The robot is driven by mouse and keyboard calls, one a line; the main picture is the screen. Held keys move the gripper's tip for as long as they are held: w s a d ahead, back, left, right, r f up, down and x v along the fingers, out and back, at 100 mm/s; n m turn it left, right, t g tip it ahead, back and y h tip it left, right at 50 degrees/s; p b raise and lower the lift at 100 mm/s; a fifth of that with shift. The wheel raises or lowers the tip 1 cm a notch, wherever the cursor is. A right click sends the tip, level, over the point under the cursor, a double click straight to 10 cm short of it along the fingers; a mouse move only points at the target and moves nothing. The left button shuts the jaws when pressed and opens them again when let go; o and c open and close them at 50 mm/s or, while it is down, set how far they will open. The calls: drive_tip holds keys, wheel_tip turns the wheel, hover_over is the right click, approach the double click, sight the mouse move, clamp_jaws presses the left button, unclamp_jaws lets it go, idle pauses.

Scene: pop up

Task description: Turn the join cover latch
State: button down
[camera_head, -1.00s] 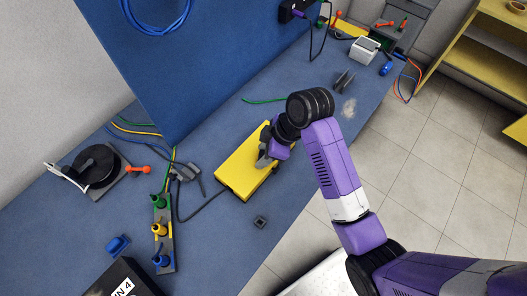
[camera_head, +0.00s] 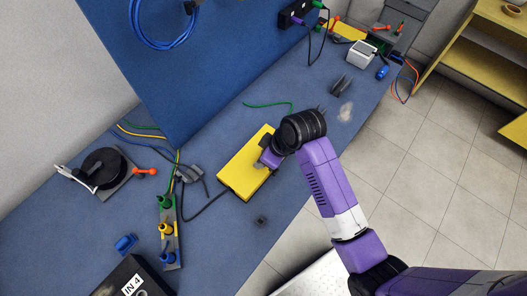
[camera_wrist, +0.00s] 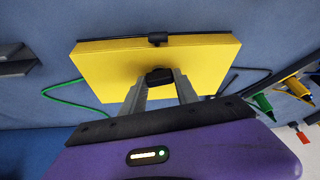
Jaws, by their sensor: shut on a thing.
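The yellow box (camera_head: 236,180) lies on the blue workbench in the head view, and it fills the upper middle of the wrist view (camera_wrist: 105,66). A small black latch (camera_wrist: 159,76) sits on the face of the box turned toward me. My gripper (camera_wrist: 160,84) is shut on this black latch, one grey finger on each side. A second small black piece (camera_wrist: 158,38) sits on the far edge of the box, apart from my fingers. In the head view my wrist hides the far right part of the box and most of my gripper (camera_head: 264,164).
A strip with green, yellow and blue knobs (camera_head: 169,232) stands left of the box. A black reel (camera_head: 104,168) and a red-handled lever (camera_head: 145,171) are further left. A blue upright panel (camera_head: 205,70) rises behind.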

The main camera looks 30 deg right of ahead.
drive_tip(key=shift+a+r+m+t+h+p, duration=0.1)
drive_tip(key=shift+m+t+h+p, duration=0.25)
drive_tip(key=shift+m+p, duration=0.65)
drive_tip(key=c, duration=0.9)
unclamp_jaws()
drive_tip(key=shift+b+v, duration=0.45)
drive_tip(key=shift+v, duration=3.4)
